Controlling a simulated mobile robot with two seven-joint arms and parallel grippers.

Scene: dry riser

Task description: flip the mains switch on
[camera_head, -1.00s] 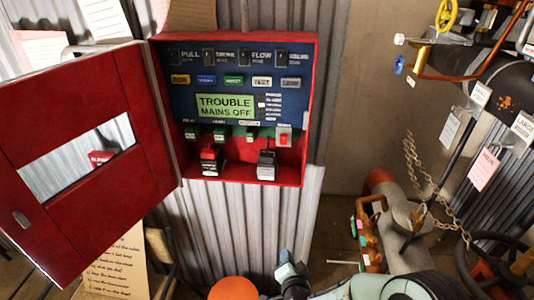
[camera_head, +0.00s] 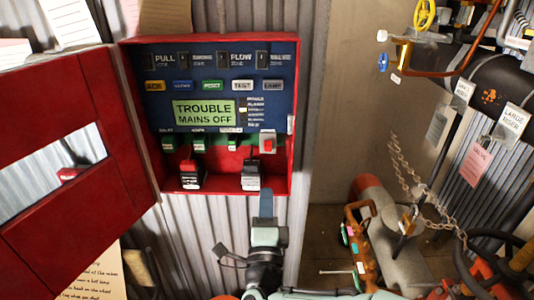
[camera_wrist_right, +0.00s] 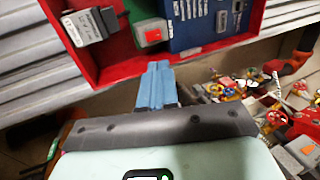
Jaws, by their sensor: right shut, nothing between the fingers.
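The red alarm cabinet (camera_head: 296,100) hangs on the corrugated wall with its door open to the left. Its green display (camera_head: 204,113) reads "TROUBLE MAINS OFF". A small grey box with a red rocker (camera_head: 268,143), which looks like the mains switch, sits at the panel's lower right; it also shows in the right wrist view (camera_wrist_right: 151,34). My right gripper (camera_head: 266,203) is shut and empty, its blue fingers pointing up just below the cabinet's lower edge, under the switch. The fingers also show in the right wrist view (camera_wrist_right: 157,78), apart from the switch. My left gripper is out of view.
Two blocky units, one red and black (camera_head: 191,175) and one grey (camera_head: 251,177), stand on the cabinet floor left of the switch. The red door (camera_head: 100,190) spreads left. Pipes, a chain (camera_head: 412,178) and valves crowd the right side.

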